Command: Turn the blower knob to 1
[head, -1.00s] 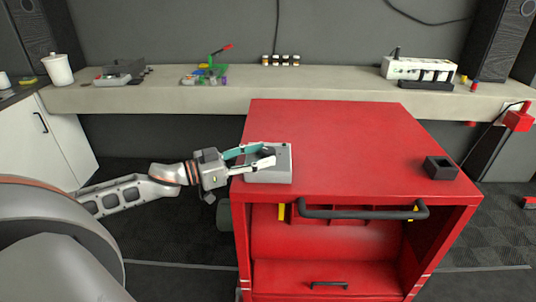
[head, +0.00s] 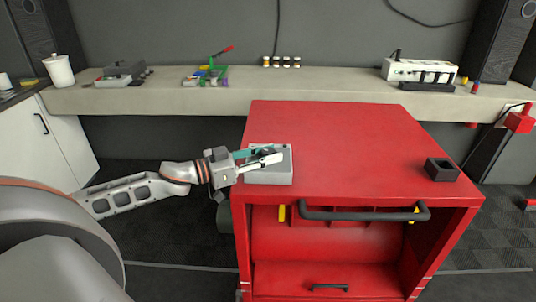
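A grey box (head: 272,176) sits on the near left corner of the red cabinet top (head: 352,136). It appears to be the blower control box; its knob is hidden by my gripper or too small to make out. My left gripper (head: 277,154) reaches in from the left over the box's top. Its two fingers, one teal and one white, lie close above the box with a narrow space between them. Whether they touch a knob cannot be told. My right gripper does not show.
A small black open box (head: 440,169) stands on the right of the cabinet top. A dark handle bar (head: 364,214) runs along the cabinet's front. The middle of the cabinet top is clear.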

